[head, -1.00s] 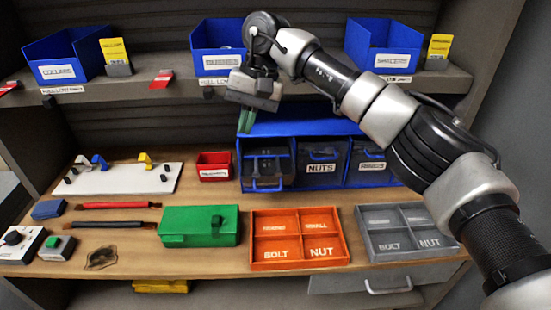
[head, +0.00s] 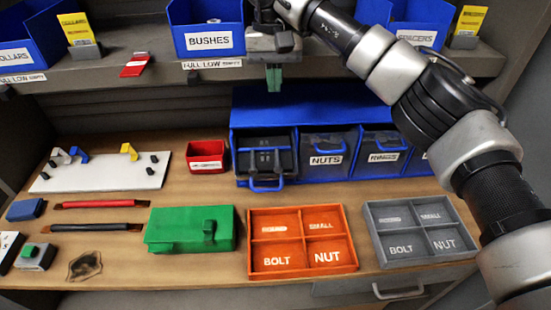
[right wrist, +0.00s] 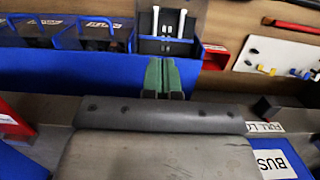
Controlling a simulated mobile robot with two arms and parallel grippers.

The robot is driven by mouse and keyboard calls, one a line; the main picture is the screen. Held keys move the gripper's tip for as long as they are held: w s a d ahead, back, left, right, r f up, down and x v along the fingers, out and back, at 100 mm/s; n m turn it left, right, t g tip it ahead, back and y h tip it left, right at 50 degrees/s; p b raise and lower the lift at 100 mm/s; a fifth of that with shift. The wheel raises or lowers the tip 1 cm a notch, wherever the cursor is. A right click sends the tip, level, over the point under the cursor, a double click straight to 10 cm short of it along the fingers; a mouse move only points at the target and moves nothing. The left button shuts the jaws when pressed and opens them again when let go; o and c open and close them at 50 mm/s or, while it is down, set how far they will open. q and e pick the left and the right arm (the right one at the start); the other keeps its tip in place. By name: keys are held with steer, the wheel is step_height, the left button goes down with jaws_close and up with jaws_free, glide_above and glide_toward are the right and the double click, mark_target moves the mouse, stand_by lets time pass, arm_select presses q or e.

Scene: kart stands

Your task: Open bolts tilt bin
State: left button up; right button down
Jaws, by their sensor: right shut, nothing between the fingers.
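The blue tilt-bin rack (head: 340,108) stands at the back of the worktop. Its leftmost bin (head: 267,155) is tilted forward, with its dark inside showing and its blue handle low in front; its label is not visible. The bins to its right, one marked NUTS (head: 327,160), look upright and closed. My right gripper (head: 274,77) is shut and empty, its green fingertips pointing down above the rack, apart from the tilted bin. In the right wrist view the fingertips (right wrist: 164,78) show in front of the rack, with the tilted bin (right wrist: 168,45) beyond. My left gripper is not in view.
The upper shelf with blue boxes, one marked BUSHES (head: 208,38), is close to my right gripper. On the worktop are a red box (head: 207,143), a green case (head: 160,233), an orange tray (head: 252,262) and a grey tray (head: 374,252).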

steer(key=p, duration=0.3)
glide_above(275, 160)
steer(key=s, duration=0.2)
step_height(275, 160, down, 10)
steer(key=r, duration=0.1)
steer(key=f, duration=0.2)
steer(key=f+p, duration=0.1)
steer(key=f, duration=0.2)
steer(key=shift+s+a+f, duration=0.1)
steer(key=shift+s+f, duration=0.2)
steer(key=shift+f, duration=0.05)
steer(key=s+f+p, duration=0.1)
steer(key=s+p, duration=0.1)
steer(key=shift+s+f, duration=0.35)
steer(key=shift+s+f+p, duration=0.2)
steer(key=shift+s+p, duration=0.05)
steer(key=shift+p, duration=0.05)
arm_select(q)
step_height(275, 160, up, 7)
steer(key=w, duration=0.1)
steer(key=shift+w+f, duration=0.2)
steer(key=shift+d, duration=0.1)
arm_select(e)
steer(key=shift+w+f, duration=0.1)
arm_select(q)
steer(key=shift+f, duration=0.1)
